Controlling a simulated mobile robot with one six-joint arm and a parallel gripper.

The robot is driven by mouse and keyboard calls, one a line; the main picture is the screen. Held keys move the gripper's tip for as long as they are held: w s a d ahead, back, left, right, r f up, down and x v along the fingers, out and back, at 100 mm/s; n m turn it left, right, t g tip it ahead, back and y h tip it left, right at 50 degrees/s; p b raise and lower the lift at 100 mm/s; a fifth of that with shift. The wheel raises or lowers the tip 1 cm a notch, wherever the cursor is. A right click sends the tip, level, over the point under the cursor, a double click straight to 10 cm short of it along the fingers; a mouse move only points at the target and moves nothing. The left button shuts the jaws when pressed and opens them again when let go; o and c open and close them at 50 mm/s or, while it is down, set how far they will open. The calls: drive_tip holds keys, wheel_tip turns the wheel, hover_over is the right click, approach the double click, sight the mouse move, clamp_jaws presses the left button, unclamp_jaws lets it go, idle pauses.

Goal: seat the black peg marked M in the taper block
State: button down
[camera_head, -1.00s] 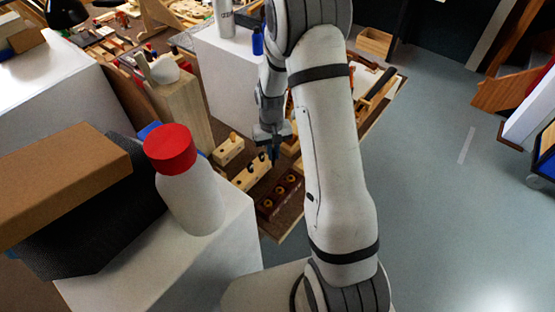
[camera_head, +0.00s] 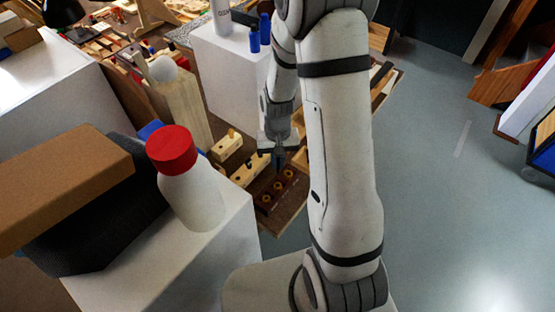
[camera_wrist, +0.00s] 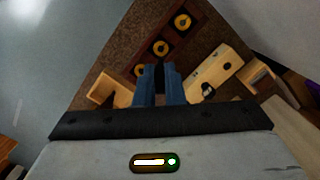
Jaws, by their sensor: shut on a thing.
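My gripper (camera_wrist: 159,84) has blue fingers shut on a dark, slim thing, seemingly the black peg (camera_wrist: 159,72); no M mark is readable. In the head view my gripper (camera_head: 278,163) points down at the far end of a dark red-brown block, apparently the taper block (camera_head: 265,208). This block also shows in the wrist view (camera_wrist: 172,34), with three brass-coloured rings around dark holes. The fingertips overlap the block's near end in the wrist view, beside the nearest ring. The peg's lower end and its height above the block cannot be told.
A pale wooden block (camera_wrist: 224,62) with holes and a dark peg-like piece stands beside the dark block. Another pale block (camera_head: 227,145) stands farther back. A small wooden box (camera_wrist: 101,90) is at left in the wrist view. A red-capped white bottle (camera_head: 190,195) stands in front.

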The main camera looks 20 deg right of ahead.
sight(278, 174)
drive_tip(key=shift+f+b, duration=2.3)
drive_tip(key=shift+f, duration=0.6)
drive_tip(key=shift+f+b, duration=2.35)
drive_tip(key=shift+f, duration=0.15)
drive_tip(key=c, duration=1.5)
unclamp_jaws()
drive_tip(key=shift+r, duration=0.1)
drive_tip(key=shift+o, duration=0.2)
drive_tip(key=r, duration=0.4)
drive_tip(key=w+r, duration=0.1)
drive_tip(key=r, duration=0.2)
drive_tip(key=shift+r, duration=0.4)
